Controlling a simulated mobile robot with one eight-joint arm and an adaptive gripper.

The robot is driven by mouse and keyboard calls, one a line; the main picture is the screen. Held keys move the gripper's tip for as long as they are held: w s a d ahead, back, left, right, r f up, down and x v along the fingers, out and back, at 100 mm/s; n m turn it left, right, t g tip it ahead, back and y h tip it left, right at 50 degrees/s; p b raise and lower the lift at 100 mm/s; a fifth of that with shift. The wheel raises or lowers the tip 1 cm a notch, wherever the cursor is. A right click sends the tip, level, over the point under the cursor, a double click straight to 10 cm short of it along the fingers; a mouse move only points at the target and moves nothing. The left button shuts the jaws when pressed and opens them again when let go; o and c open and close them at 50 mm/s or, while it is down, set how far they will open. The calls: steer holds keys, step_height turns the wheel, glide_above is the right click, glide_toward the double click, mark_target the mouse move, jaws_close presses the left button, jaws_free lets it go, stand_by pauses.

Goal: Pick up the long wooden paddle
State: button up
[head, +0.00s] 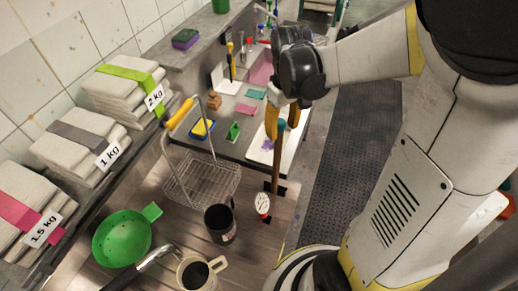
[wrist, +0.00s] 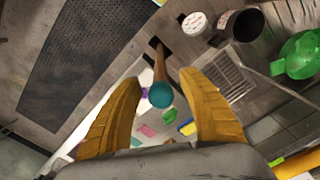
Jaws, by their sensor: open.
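The long wooden paddle (head: 276,165) stands about upright, its handle rising from a dark slot in the worktop. Its handle has a rounded teal end, which shows in the wrist view (wrist: 160,96). My gripper (head: 283,122) is above and around the top of the handle, yellow fingers pointing down. In the wrist view my gripper (wrist: 158,84) is open, with the teal end in the gap between its fingers. I cannot tell whether either finger touches it. The paddle's lower part is hidden below the worktop.
Labelled cloth stacks (head: 78,143) line the left shelf.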

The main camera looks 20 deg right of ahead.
mark_target(278, 141)
steer(key=shift+f, duration=0.7)
steer(key=f, duration=0.3)
steer(key=w+f, duration=0.1)
steer(key=f, duration=0.2)
steer(key=shift+w, duration=0.15)
steer(key=shift+r, duration=0.1)
jaws_close()
